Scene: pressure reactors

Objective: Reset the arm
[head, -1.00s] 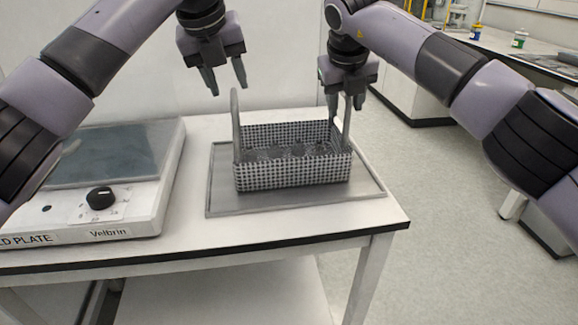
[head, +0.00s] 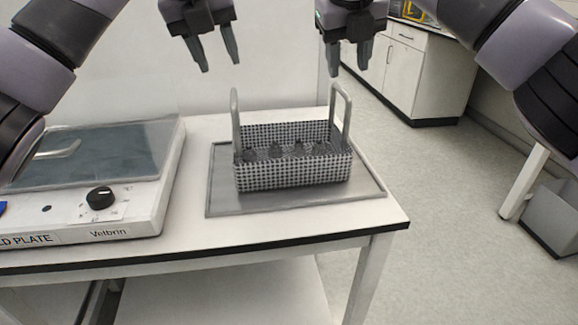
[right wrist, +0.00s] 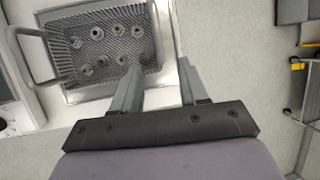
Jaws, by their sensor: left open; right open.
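My left gripper (head: 218,60) is open and empty, up above the left side of the basket in the head view. My right gripper (head: 347,66) is open and empty, above the basket's right handle and apart from it. It also shows in the right wrist view (right wrist: 158,78), with nothing between its fingers. The grey mesh basket (head: 290,174) with two upright loop handles stands on a grey tray on the table. It holds several small dark round pieces, which show from above in the right wrist view.
The grey tray (head: 225,203) lies on the white table (head: 190,225). A hot-plate-like device labelled Velbrin (head: 90,215) stands at the table's left. A white cabinet (head: 415,75) stands behind at the right. Open floor lies right of the table.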

